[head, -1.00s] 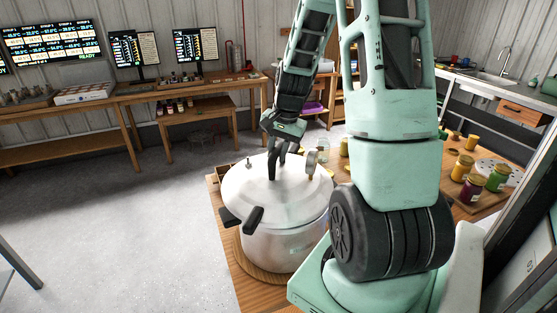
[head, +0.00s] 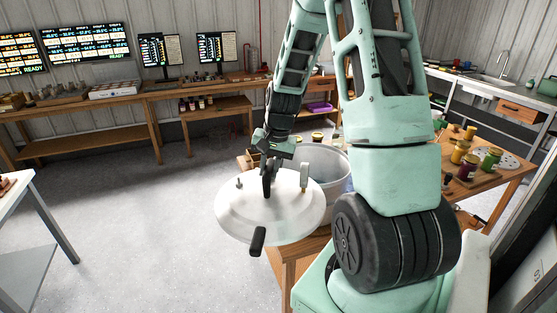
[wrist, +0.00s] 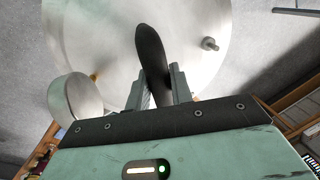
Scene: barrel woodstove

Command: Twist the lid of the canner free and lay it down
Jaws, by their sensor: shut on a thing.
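The canner lid (head: 275,207) is a pale metal disc with a black top knob, a black side handle, a round gauge and a small vent fitting. It is off the canner and held in the air to its left, over the table's edge and floor. My gripper (head: 268,181) is shut on the lid's black knob. In the wrist view, the two fingers (wrist: 159,88) pinch the knob, with the lid (wrist: 90,35) beyond. The canner pot (head: 325,163) stands open on the wooden table; its near left side is hidden by the lid and its inside is only partly seen.
The wooden table (head: 290,262) holds several jars and a round white rack (head: 495,158) at right. A long wooden bench (head: 120,98) runs along the back wall. Open concrete floor (head: 150,210) lies between.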

